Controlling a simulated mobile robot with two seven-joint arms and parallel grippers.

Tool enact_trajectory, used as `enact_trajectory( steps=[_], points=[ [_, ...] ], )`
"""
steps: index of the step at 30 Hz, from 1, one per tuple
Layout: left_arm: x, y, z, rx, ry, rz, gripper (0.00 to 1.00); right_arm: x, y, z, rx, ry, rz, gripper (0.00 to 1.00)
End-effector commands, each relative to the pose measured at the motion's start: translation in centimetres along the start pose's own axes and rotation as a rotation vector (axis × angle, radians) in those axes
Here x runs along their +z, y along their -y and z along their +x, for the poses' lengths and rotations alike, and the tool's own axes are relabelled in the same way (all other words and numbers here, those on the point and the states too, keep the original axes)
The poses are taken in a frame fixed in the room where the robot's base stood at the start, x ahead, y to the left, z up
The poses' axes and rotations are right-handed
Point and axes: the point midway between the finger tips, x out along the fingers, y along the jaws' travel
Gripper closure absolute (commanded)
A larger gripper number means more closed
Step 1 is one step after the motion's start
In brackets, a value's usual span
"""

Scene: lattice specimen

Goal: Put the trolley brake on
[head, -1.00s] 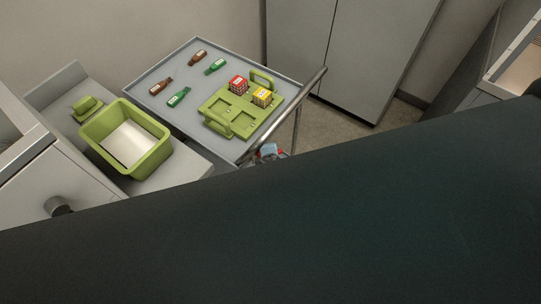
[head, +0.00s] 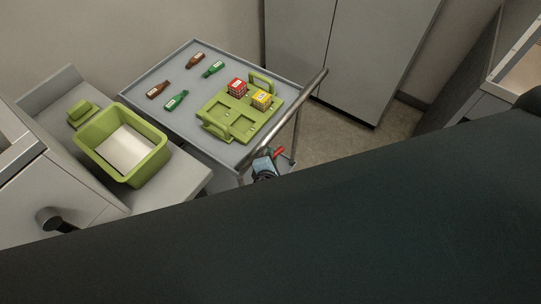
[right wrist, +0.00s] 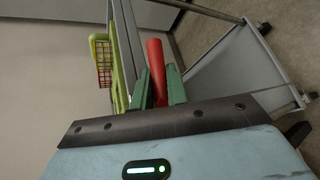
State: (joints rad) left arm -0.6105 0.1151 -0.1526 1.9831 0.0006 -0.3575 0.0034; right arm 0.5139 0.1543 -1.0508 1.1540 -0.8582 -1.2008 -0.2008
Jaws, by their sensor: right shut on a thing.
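The grey trolley (head: 188,82) stands with its tray top and metal push handle (head: 309,90) in the head view. A red lever (head: 279,153) sticks out low beside the handle end; I take it as the brake lever. My right gripper (head: 270,156) is there, below the handle, partly hidden by my dark body. In the right wrist view the red lever (right wrist: 155,58) stands between the two green fingers of the right gripper (right wrist: 158,88), which is shut on it. The trolley's lower shelf and castors (right wrist: 265,28) show there too. My left gripper is not in view.
On the trolley lie green and brown bottles (head: 177,100) and a green carrier (head: 243,120) with red (head: 237,87) and yellow (head: 261,99) boxes. A green bin (head: 157,166) stands on a grey surface at left. Floor (head: 345,130) is clear right of the trolley.

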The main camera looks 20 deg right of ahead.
Motion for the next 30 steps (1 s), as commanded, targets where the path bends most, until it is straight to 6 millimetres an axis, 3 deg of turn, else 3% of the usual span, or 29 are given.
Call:
enact_trajectory(
  steps=[8, 9, 15, 25, 30],
  points=[
    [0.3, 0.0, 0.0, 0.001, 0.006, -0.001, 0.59, -0.2, -0.5, -0.2, 0.029, 0.008, -0.008, 1.0],
    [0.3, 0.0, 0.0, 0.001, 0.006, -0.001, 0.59, -0.2, -0.5, -0.2, 0.029, 0.007, -0.008, 0.82],
    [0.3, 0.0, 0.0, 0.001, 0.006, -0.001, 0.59, -0.2, -0.5, -0.1, 0.027, 0.008, -0.009, 0.59],
    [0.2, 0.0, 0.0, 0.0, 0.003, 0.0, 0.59, -0.2, -0.6, -0.2, 0.03, 0.009, -0.008, 0.59],
    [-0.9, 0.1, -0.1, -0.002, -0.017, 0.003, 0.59, -0.1, -0.8, -1.0, 0.032, 0.009, -0.006, 0.59]
  ],
)
